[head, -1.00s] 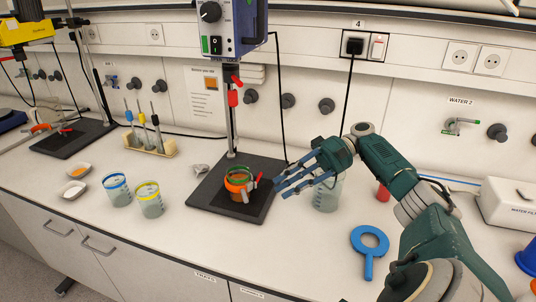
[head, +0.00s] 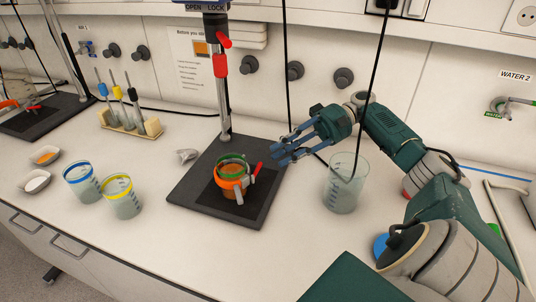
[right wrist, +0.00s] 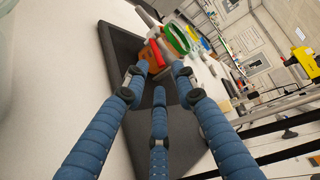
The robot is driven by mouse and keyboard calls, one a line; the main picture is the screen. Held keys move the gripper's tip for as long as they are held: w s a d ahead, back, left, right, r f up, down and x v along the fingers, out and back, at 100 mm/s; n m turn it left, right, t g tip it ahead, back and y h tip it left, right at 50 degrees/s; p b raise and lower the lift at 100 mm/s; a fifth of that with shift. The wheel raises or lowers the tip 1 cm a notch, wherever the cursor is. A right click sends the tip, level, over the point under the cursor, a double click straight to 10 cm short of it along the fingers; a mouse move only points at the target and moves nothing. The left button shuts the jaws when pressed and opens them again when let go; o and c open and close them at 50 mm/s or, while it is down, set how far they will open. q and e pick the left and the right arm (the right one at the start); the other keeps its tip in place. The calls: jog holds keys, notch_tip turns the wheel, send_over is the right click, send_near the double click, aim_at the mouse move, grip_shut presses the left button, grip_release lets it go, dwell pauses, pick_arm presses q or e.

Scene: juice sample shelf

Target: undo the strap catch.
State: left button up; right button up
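A small cup of amber liquid with an orange strap (head: 231,184) around it stands on the black stand base (head: 190,190). A green ring (head: 232,160) is at its rim. The strap's catch has a red lever (head: 257,169) with grey metal parts on the cup's right side. The red lever also shows in the right wrist view (right wrist: 156,54), beyond and between the fingertips. My right gripper (head: 280,155) is just right of the lever and points left towards it. Its blue fingers are spread, and it looks empty in the right wrist view (right wrist: 160,74). My left gripper is out of view.
A glass beaker (head: 343,190) stands right of the base, close below my right arm. The stand's vertical rod (head: 223,105) rises behind the cup. Two beakers with blue (head: 82,182) and yellow bands (head: 122,196) stand left. Black cables hang behind my gripper. The front counter is clear.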

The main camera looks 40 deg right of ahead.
aim_at(257, 170)
jog(key=p+x, duration=0.1)
jog(key=x, duration=0.3)
jog(key=shift+s+a+r, duration=0.1)
jog(key=shift+s+r, duration=0.05)
jog(key=shift+r, duration=0.05)
jog(key=shift+a+f, duration=0.25)
jog(key=shift+a, duration=0.1)
jog(key=shift+c, duration=0.3)
jog(key=shift+w+r, duration=0.1)
jog(key=shift+w, duration=0.15)
grip_shut()
